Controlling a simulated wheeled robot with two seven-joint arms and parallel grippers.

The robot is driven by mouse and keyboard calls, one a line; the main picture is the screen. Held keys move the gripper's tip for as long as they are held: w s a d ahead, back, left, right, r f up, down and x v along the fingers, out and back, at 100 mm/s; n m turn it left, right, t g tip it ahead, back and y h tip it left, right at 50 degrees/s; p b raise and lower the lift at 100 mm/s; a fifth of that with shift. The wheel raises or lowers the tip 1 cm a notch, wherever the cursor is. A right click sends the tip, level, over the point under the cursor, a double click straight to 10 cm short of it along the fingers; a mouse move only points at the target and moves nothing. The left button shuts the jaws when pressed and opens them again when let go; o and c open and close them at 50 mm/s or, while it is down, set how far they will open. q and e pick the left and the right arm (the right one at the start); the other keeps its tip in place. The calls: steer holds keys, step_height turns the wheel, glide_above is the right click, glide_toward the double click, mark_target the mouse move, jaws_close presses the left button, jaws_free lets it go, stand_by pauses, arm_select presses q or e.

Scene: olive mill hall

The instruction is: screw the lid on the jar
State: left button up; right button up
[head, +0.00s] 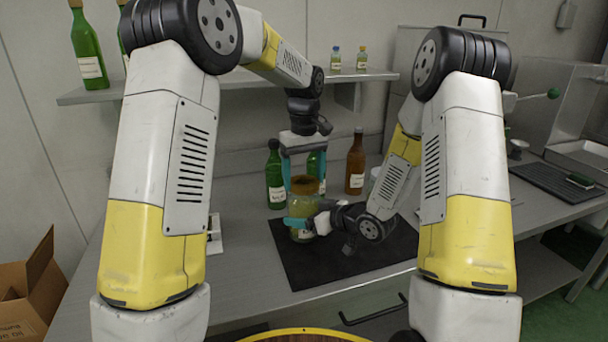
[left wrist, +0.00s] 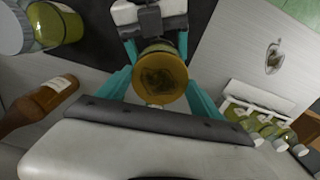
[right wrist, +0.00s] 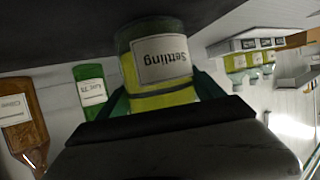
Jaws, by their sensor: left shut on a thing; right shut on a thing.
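The jar (head: 303,207) stands upright over the black mat, with yellow-green contents. Its "Settling" label shows upside down in the right wrist view (right wrist: 162,60). The amber lid (head: 304,185) is at the jar's top, in line with it; I cannot tell how its threads sit. My left gripper (head: 304,172) comes down from above, its teal fingers shut on the lid's sides. In the left wrist view the round lid (left wrist: 160,76) lies between the fingers. My right gripper (head: 306,224) reaches in from the right, low down, and is shut on the jar's body.
The black mat (head: 300,268) lies on the steel bench. Behind the jar stand a green bottle (head: 275,178) and a brown bottle (head: 355,162). A white rack of small bottles (left wrist: 240,105) is beside the mat. A shelf (head: 250,84) runs above. A cardboard box (head: 32,292) is at left.

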arm_select(q)
steer(key=shift+f, duration=0.55)
stand_by(0.4)
